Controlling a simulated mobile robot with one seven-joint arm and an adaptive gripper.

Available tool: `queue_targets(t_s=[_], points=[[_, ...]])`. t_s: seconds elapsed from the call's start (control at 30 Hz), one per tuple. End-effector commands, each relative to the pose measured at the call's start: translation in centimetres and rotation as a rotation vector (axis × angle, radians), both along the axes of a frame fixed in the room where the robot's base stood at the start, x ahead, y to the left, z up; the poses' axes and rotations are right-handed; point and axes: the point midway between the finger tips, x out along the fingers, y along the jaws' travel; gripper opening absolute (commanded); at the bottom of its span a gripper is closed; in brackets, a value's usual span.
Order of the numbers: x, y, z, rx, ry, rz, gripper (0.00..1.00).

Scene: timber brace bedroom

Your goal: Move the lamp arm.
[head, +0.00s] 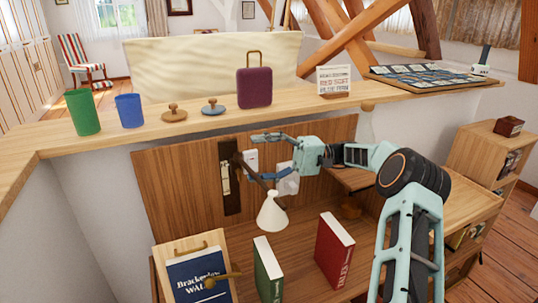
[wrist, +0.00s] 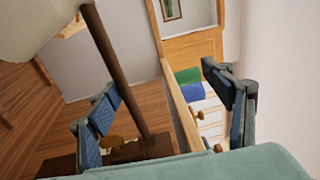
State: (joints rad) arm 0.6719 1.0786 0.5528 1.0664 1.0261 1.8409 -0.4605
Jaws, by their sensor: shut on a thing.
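The wall lamp has a dark upright mounting plate (head: 230,178) on the wooden back panel, a dark brown lamp arm (head: 247,168) and a white cone shade (head: 272,212) hanging at its end. My gripper (head: 256,156) is at the lamp arm, above the shade, reaching in from the right. In the wrist view the lamp arm (wrist: 121,75) runs slantwise between my two fingers, closer to the left one, with the pale shade (wrist: 35,25) at top left. My gripper is shut on the lamp arm; the exact contact spot is hard to see.
A ledge (head: 215,119) above carries a green cup (head: 82,111), a blue cup (head: 129,111), knobbed lids and a purple case (head: 254,88). Below stand a green book (head: 268,272), a red book (head: 334,250) and a dark blue book (head: 200,278).

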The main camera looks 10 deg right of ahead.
Motion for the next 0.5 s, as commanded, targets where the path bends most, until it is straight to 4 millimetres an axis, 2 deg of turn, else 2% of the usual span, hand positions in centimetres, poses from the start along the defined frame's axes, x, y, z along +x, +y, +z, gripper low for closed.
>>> queue_targets(t_s=[0.03,0.13,0.17,0.2,0.5], points=[[0.3,-1.2,1.7,0.019,-0.029,-0.020,0.55],[0.4,-1.9,1.6,0.020,-0.029,-0.018,0.55],[0.5,-2.1,1.5,0.020,-0.029,-0.019,0.46],[0.5,-2.3,1.4,0.018,-0.027,-0.018,0.28],[0.7,-3.1,0.7,0.015,-0.018,-0.015,0.27]])
